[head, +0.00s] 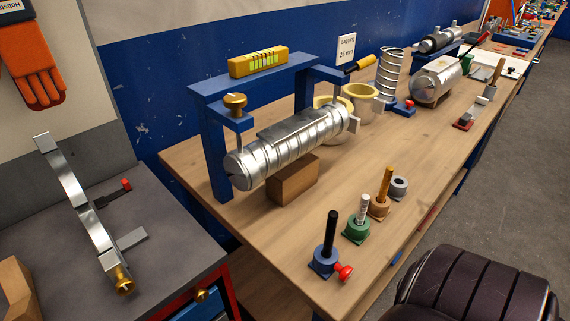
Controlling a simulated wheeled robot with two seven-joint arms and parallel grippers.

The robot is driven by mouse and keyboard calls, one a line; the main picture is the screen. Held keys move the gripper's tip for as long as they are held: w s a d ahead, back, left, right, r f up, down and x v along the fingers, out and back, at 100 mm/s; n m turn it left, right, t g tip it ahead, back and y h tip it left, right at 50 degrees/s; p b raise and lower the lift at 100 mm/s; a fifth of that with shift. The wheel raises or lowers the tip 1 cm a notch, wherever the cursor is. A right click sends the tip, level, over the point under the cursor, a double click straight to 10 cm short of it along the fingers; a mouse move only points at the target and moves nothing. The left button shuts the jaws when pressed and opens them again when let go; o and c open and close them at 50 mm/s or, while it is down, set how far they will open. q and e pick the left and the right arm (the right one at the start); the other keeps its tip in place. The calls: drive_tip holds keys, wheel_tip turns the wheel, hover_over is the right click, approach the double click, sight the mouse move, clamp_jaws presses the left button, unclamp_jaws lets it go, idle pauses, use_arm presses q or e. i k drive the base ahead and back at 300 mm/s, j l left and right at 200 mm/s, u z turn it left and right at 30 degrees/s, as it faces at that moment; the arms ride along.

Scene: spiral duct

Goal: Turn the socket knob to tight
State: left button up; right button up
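A blue round socket (323,262) stands on the near end of the wooden bench. It holds an upright black rod (330,232). A red knob (343,272) sticks out of the socket's right side. I cannot tell from this view whether that knob is tight or loose. Another small blue socket with a red knob (409,102) stands farther back by the wire coil. A brass knob (235,101) sits on the left of the blue frame. Neither of my grippers shows in the head view.
A green socket (356,230) and a brown socket (379,207) with rods stand behind the blue one. The ribbed silver duct (290,147) rests on a wooden block (293,182) under the blue frame (207,141). A dark padded seat (475,290) is beside the bench.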

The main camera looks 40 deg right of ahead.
sight(344, 273)
drive_tip(key=k+l+u, duration=0.1)
drive_tip(key=l+u, duration=0.3)
drive_tip(key=k+l+u, duration=0.1)
drive_tip(key=u, duration=0.3)
drive_tip(key=k+l+u, duration=0.2)
drive_tip(key=u, duration=0.2)
drive_tip(key=k+l+u, duration=0.65)
drive_tip(key=k, duration=0.2)
